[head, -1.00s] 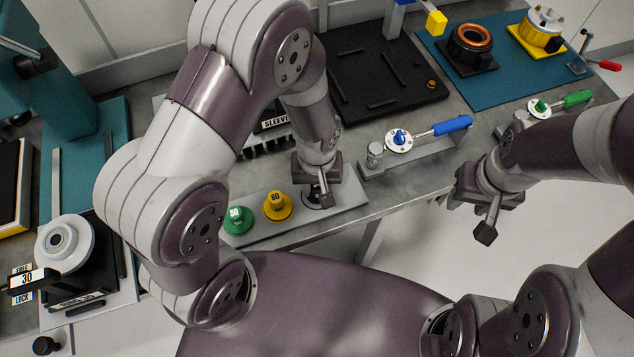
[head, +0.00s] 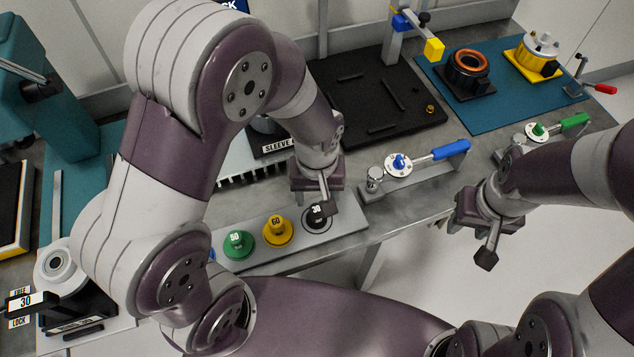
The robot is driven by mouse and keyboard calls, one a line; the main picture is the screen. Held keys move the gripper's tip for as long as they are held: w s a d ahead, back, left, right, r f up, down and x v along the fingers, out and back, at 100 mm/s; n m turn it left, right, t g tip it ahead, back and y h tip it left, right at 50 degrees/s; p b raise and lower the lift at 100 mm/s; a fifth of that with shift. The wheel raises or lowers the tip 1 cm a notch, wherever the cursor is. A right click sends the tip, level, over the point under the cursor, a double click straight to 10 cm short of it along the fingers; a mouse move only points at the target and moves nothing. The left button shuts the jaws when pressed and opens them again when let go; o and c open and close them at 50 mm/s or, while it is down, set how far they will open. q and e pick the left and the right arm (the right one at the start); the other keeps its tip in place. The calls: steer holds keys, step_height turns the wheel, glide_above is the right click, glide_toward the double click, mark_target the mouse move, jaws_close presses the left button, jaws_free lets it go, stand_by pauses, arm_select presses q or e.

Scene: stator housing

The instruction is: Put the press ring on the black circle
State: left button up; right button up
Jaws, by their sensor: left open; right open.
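A black press ring labelled 30 (head: 316,216) stands upright near the right end of a grey plate (head: 348,222). A dark circular outline shows around its base, so it appears to sit on the black circle, most of which it covers. My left gripper (head: 328,204) is open, just above and slightly right of the black ring; one finger partly overlaps it in the view. I cannot see a gap between them clearly. My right gripper (head: 487,254) is open and empty, off the front of the bench at the right.
A yellow ring labelled 60 (head: 277,231) and a green ring labelled 50 (head: 238,244) stand left on the same plate. A blue part is mostly hidden by my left arm. A blue-handled tool (head: 440,153) on a stand lies right. A black tray (head: 370,95) stands behind.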

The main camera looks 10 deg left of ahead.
mark_target(316, 209)
arm_select(q)
steer(key=s+a+r+m+t, duration=0.1)
steer(key=s+a+r+m, duration=0.2)
steer(key=a+r, duration=0.3)
steer(key=a, duration=0.2)
steer(key=shift+a+r, duration=0.15)
steer(key=shift+a, duration=0.25)
steer(key=shift+s, duration=0.1)
stand_by(0.5)
